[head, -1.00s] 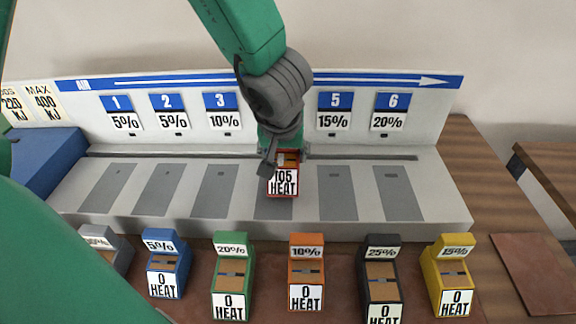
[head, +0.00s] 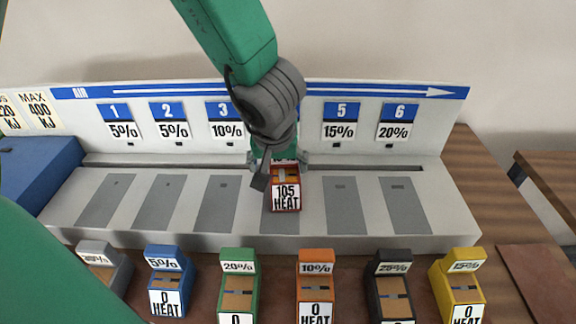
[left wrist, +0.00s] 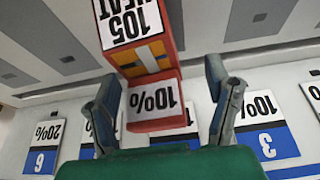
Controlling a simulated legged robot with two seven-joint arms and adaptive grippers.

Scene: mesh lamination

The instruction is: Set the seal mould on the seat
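The red mould (head: 286,197), labelled 105 HEAT, stands upright on the fourth grey strip (head: 279,223) of the long machine, which I take as the seat. Its contact with the strip is hidden. My left gripper (head: 278,172) is around the mould's rear end. In the left wrist view its fingers (left wrist: 165,102) are spread either side of the mould, with a clear gap at the right finger. The panel sign for the fourth place is hidden behind my left arm. My right gripper is out of view.
The upright sign panel (head: 375,150) stands close behind the gripper. The other strips, such as the fifth (head: 345,206), are bare. Several moulds line the front, including green (head: 238,284), orange (head: 315,285) and yellow (head: 460,283). A blue block (head: 38,172) is at left.

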